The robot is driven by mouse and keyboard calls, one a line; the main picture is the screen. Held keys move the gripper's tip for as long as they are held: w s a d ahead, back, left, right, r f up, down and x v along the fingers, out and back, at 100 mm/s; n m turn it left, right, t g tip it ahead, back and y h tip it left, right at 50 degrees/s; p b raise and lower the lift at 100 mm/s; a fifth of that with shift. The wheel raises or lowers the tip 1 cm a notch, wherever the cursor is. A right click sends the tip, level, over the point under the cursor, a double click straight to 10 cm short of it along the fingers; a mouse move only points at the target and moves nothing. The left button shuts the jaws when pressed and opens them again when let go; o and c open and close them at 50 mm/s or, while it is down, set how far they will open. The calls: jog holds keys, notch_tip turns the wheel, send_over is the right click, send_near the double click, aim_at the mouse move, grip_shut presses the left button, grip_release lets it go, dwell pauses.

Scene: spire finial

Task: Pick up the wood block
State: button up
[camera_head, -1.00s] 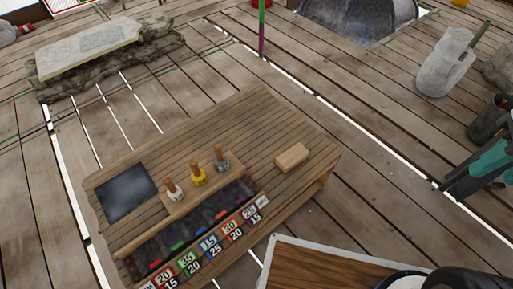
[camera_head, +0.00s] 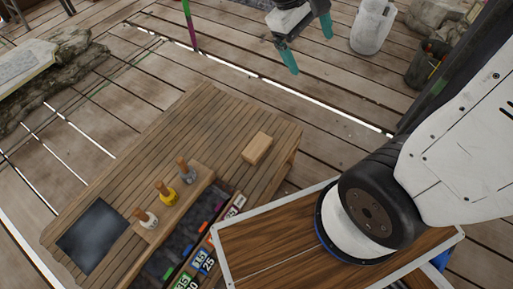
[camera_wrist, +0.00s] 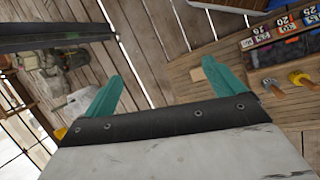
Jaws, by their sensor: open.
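The wood block (camera_head: 257,148) is a small light-brown cuboid lying flat near the right end of the slatted wooden table (camera_head: 215,115). My gripper (camera_head: 307,42) is open and empty, with two teal fingers. In the head view it hangs above and beyond the block, up and to the right of it, clearly apart from it. In the wrist view my gripper (camera_wrist: 163,72) shows both fingers spread. The block (camera_wrist: 197,74) shows there beside the right finger, which hides part of it.
On the table stand three wooden-handled tools with white (camera_head: 148,219), yellow (camera_head: 166,193) and grey (camera_head: 187,172) heads. A dark slate (camera_head: 94,235) lies at its left end. A row of numbered tags (camera_head: 203,262) fronts a dark trough. A white bucket (camera_head: 372,27) stands on the plank floor.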

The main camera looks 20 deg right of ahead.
jog(key=w+a+f+n+t+h, duration=0.1)
jog(key=w+a+f+n+h, duration=0.15)
jog(key=w+f, duration=0.45)
jog(key=w+a+f+n+t+h, duration=0.1)
jog(key=w+a+f+n+h, duration=0.2)
jog(key=f, duration=0.7)
jog(key=w+a+f+n+h, duration=0.1)
jog(key=w+a+f+n, duration=0.1)
jog(key=w+f+n, duration=0.4)
jog(key=n+t, duration=0.7)
jog(key=n, duration=0.2)
send_near(257, 145)
jog(key=x, duration=0.7)
jog(key=shift+w+d+f, duration=0.1)
jog(key=shift+d+f, duration=0.1)
jog(key=shift+d, duration=0.1)
jog(key=shift+c, duration=0.3)
jog(key=c, duration=1.2)
jog(key=shift+o, duration=0.2)
